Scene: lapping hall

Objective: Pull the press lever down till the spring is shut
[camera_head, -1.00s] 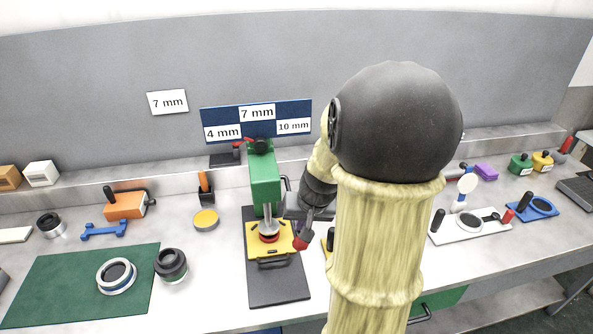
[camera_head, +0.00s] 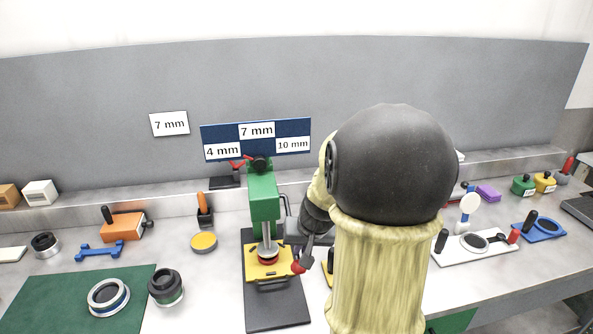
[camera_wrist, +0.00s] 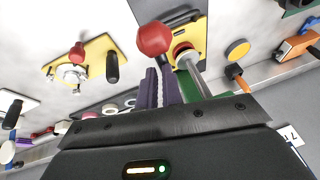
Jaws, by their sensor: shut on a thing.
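The green press (camera_head: 263,196) stands on a dark base plate (camera_head: 278,314) with a yellow block (camera_head: 266,276). Its bright ram (camera_head: 268,243) stands over a red ring (camera_head: 267,261) on the block. The spring's state cannot be made out. The lever's red knob (camera_head: 299,267) hangs low beside the block's right edge; it looms large in the wrist view (camera_wrist: 155,38). My gripper (camera_wrist: 158,88), with dark purple ribbed fingers, is shut on the lever just behind the knob. In the head view my arm hides part of the lever and most of my gripper.
A blue sign board (camera_head: 256,139) stands behind the press. A yellow disc (camera_head: 204,242), a black-topped ring (camera_head: 165,287) and a green mat (camera_head: 45,300) lie left. A white plate with handles (camera_head: 470,249) lies right of my arm.

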